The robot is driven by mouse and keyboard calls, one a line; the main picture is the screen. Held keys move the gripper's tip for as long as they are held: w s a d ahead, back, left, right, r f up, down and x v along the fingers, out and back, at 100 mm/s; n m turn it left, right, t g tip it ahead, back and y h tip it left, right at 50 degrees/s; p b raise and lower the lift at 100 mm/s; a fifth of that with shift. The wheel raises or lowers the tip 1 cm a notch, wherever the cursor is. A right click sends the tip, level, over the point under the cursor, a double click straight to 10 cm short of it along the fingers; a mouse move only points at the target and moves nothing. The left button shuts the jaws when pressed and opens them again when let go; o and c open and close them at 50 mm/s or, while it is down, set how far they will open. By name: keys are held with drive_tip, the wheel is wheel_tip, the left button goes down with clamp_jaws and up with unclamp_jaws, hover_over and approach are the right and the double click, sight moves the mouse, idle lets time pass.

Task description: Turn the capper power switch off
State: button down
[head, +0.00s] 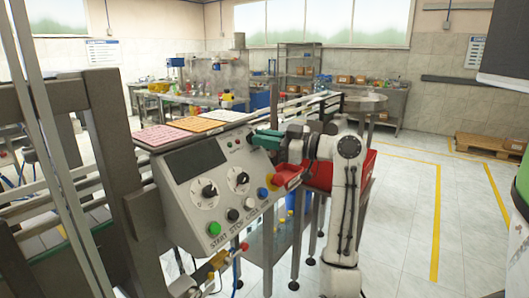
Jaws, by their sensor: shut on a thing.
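The capper's sloped grey control panel (205,180) stands left of centre in the head view. It carries dark dials, a row of push buttons and a red knob on a yellow base (272,182) at its right edge. My gripper (258,140) has green fingers and reaches in from the right to the panel's upper right corner. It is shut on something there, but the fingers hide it. The power switch is not clearly visible; I cannot tell whether it is the gripped part or which position it is in.
Pink, orange and white cap trays (197,124) lie above the panel. A red bin (320,172) stands behind my arm. A grey frame (110,160) crosses the left side. The tiled floor at the right is clear, with yellow lines and a pallet (488,146) at the back.

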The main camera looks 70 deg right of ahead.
drive_tip(key=shift+w+n+y+b, duration=0.15)
drive_tip(key=shift+n+y+b, duration=0.45)
drive_tip(key=shift+n, duration=0.3)
drive_tip(key=shift+n+y, duration=0.3)
drive_tip(key=shift+n, duration=0.1)
drive_tip(key=c, duration=1.3)
unclamp_jaws()
drive_tip(key=shift+d, duration=0.15)
drive_tip(key=shift+o, duration=0.7)
drive_tip(key=shift+w+f, duration=0.1)
drive_tip(key=shift+w, duration=0.05)
drive_tip(key=shift+s, duration=0.65)
drive_tip(key=s, duration=0.9)
drive_tip(key=shift+s+d+b, duration=0.3)
drive_tip(key=shift+d+b, duration=0.1)
